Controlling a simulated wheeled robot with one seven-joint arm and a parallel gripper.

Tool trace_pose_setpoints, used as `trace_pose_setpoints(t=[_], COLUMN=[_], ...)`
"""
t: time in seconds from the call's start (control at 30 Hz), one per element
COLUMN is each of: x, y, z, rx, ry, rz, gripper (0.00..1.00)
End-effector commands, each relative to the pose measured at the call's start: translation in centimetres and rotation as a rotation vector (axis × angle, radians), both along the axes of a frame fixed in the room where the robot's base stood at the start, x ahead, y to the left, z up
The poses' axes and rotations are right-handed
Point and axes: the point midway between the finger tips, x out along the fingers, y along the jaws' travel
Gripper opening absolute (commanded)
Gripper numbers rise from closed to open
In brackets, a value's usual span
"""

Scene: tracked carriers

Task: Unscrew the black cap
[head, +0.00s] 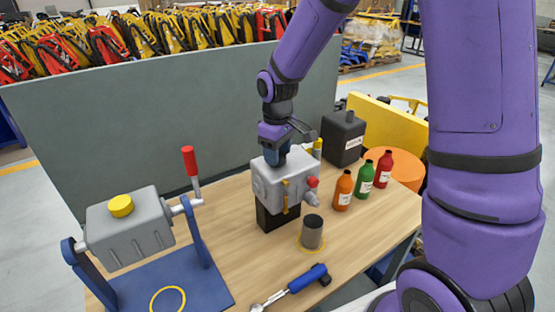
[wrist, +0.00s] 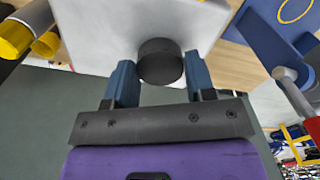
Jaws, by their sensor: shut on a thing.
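A grey metal housing (head: 265,187) stands on a black block on the wooden bench. The black cap (wrist: 160,60) is on the pale face of the housing, which fills the top of the wrist view (wrist: 100,40). My gripper (head: 276,155) points down at the housing's top. Its two blue fingers (wrist: 160,78) are on either side of the cap and shut on it. In the head view the fingers and arm hide the cap. I cannot tell whether the cap has turned or lifted.
Orange (head: 343,190), green (head: 364,179) and red (head: 384,170) bottles stand right of the housing, with a black canister (head: 343,138) behind. A blue cradle (head: 200,285) with a crank is left.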

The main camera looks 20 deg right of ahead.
Motion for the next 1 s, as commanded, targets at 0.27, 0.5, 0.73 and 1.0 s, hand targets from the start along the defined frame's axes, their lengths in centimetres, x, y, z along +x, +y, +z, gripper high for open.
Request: trace_pose_setpoints(t=[0.27, 0.5, 0.73, 1.0], x=[0.0, 0.1, 0.1, 0.1], y=[0.0, 0.0, 0.0, 0.0], z=[0.0, 0.4, 1.1, 1.9], rx=[-0.001, 0.0, 0.0, 0.0], ry=[-0.001, -0.001, -0.002, -0.001], rz=[0.01, 0.009, 0.009, 0.009], gripper=[0.3, 0.3, 0.3, 0.3])
